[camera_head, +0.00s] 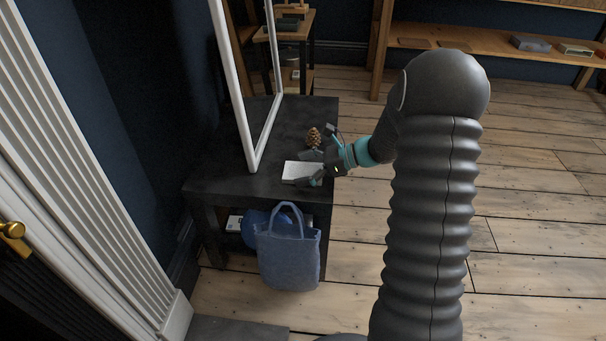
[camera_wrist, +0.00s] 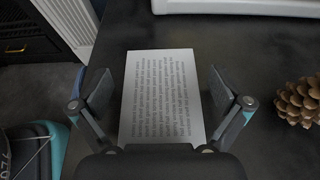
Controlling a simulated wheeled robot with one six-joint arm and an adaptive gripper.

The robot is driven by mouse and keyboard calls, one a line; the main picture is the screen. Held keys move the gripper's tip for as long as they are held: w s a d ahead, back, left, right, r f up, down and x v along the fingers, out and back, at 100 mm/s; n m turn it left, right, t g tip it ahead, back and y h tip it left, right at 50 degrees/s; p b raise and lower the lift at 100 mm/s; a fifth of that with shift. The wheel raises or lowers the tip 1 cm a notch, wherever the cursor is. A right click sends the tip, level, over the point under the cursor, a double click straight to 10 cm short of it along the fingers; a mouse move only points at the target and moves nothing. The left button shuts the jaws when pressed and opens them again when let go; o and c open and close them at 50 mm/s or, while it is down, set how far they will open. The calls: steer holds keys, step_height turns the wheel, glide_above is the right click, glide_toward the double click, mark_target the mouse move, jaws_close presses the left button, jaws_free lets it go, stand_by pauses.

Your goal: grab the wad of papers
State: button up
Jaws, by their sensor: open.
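The wad of papers (camera_wrist: 160,90) is a white block with lines of dark print, lying flat on a black table. In the head view the papers (camera_head: 299,170) lie near the table's front right, partly behind my gripper. My gripper (camera_head: 318,168) is open just over them. In the wrist view my gripper's fingers (camera_wrist: 158,88) stand apart on the left and right of the papers, with a gap at each side. The near end of the papers is hidden by my gripper's body.
A pinecone (camera_head: 314,138) stands close by on the table; it also shows at the right of the wrist view (camera_wrist: 300,102). A white-framed mirror (camera_head: 243,120) leans on the black table (camera_head: 225,172).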

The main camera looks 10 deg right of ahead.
steer(key=shift+w+a+f, duration=0.1)
steer(key=shift+a, duration=0.2)
steer(key=c, duration=1.1)
steer(key=shift+c, duration=0.2)
